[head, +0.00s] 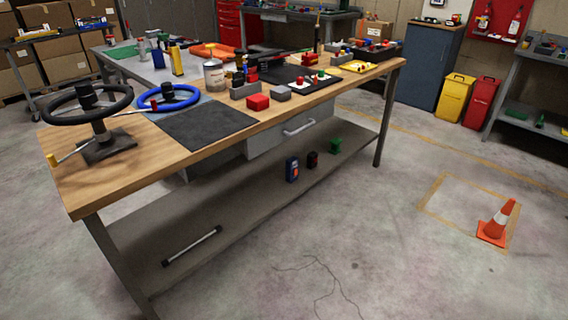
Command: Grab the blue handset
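A small dark blue device with an orange-red patch, which looks like the blue handset (292,169), stands upright on the lower shelf (240,210) of the workbench. It is near the shelf's front edge, below the drawer. A black and red item (313,160) stands close to its right, with a small gap. Neither of my grippers shows in the head view.
The wooden benchtop (130,172) overhangs the shelf and carries steering wheels, a black mat (204,124), a can and small parts. A green item (335,146) and a bar (192,246) lie on the shelf. Floor in front is clear; a cone (497,222) stands right.

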